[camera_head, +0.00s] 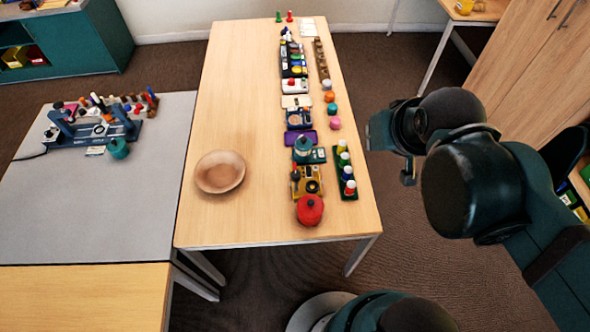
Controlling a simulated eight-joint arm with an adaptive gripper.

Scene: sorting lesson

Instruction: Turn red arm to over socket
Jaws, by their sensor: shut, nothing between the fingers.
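I cannot make out a red arm or a socket for certain at this size. A blue apparatus (97,134) with uprights and small red, white and dark parts stands at the back of the grey table on the left. A yellow device (306,186) with a small red part at its left stands near the front of the wooden table. My gripper (409,175) shows only in part below my arm, to the right of the wooden table. It is shut and empty, apart from everything on the tables.
The wooden table (237,110) holds a round wooden bowl (220,172), a red pot (309,210), a teal pot (303,150) and a green rack (345,174) of bottles. The grey table (85,215) is clear in front. A teal pot (118,149) stands beside the blue apparatus.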

